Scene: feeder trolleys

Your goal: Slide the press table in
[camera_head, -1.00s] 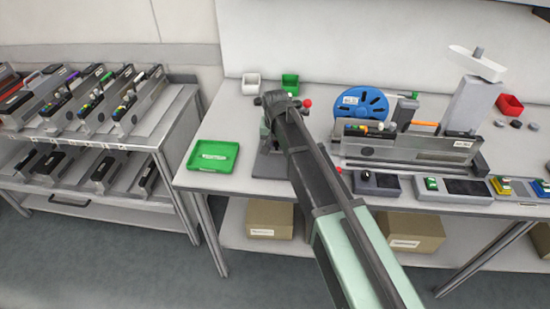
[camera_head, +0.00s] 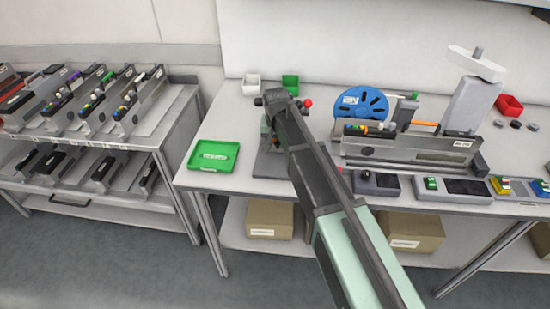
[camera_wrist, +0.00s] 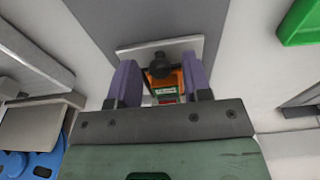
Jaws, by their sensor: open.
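The press is at the left of the bench in the head view, its grey base (camera_head: 268,164) partly hidden behind my arm. In the wrist view a pale metal plate, seemingly the press table (camera_wrist: 190,44), lies ahead of my gripper (camera_wrist: 160,78). A black knob (camera_wrist: 160,66) and an orange block (camera_wrist: 172,83) show between the two purple fingers. The fingers are open, one on each side of the knob and block. I cannot tell whether they touch anything. In the head view the fingers are hidden behind the arm.
A green tray (camera_head: 194,165) lies left of the press and a green bin (camera_head: 291,80) behind it. A blue reel (camera_head: 376,103) and a feeder (camera_head: 425,146) stand to the right. A trolley (camera_head: 165,140) with several feeders is at the left.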

